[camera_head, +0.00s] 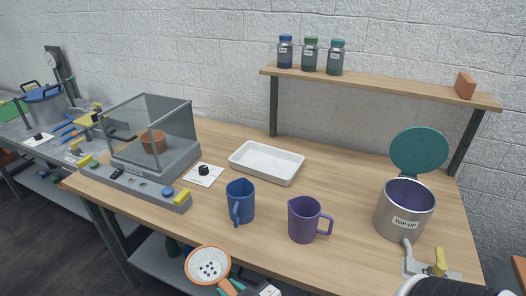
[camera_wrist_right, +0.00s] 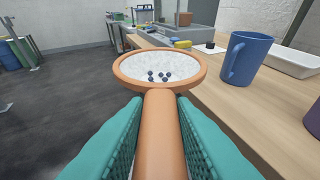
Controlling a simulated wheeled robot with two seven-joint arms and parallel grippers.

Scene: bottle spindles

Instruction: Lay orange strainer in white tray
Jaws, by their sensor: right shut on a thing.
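The orange strainer (camera_head: 208,265) has a round rim, a pale mesh and a thick handle; several small dark round bits show on the mesh (camera_wrist_right: 160,68). My right gripper (camera_head: 228,287) has teal fingers, shut on the handle (camera_wrist_right: 160,130). It holds the strainer out over the front edge of the table, low in the head view. The white tray (camera_head: 266,162) is a shallow rectangle at the middle back of the table and looks empty. Part of it shows at the right of the right wrist view (camera_wrist_right: 292,60). My left gripper is not in view.
A clear-walled box (camera_head: 150,135) stands left, a metal pot with an open teal lid (camera_head: 404,210) right. A shelf (camera_head: 380,86) with bottles is above the back.

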